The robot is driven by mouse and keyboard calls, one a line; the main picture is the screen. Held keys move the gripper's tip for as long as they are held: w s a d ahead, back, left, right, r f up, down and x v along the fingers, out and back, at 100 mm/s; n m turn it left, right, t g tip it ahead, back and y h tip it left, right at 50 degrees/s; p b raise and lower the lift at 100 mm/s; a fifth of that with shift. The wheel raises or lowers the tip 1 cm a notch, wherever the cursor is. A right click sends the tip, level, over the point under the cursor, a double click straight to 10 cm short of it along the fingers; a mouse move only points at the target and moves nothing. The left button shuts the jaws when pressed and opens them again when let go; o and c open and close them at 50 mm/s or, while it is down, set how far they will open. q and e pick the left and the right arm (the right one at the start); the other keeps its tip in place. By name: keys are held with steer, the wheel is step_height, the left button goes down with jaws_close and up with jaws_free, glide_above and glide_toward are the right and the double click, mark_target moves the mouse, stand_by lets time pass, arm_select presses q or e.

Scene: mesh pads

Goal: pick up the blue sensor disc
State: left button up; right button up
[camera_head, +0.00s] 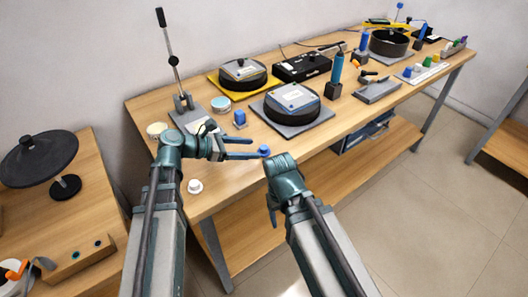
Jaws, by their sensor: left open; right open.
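The small blue sensor disc (264,151) lies near the front edge of the wooden workbench (240,177). My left gripper (256,148) is open, with its two fingers pointing right. Its fingertips are just left of the disc; I cannot tell whether the nearer one touches it. My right gripper (272,210) is open and empty in front of the bench edge, below the disc in the picture. Its fingers are partly hidden by its own wrist.
A white disc (195,187) lies at the near left corner. A blue block (240,118) stands behind my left gripper. A black round pad on a grey plate (293,104) is beyond the disc. A lever stand (185,103) rises at the back left.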

mark_target(261, 148)
arm_select(q)
steer(key=shift+b+x, duration=0.9)
steer(key=shift+x, duration=1.75)
steer(key=shift+w+r, duration=0.1)
steer(key=shift+r, duration=0.1)
jaws_close()
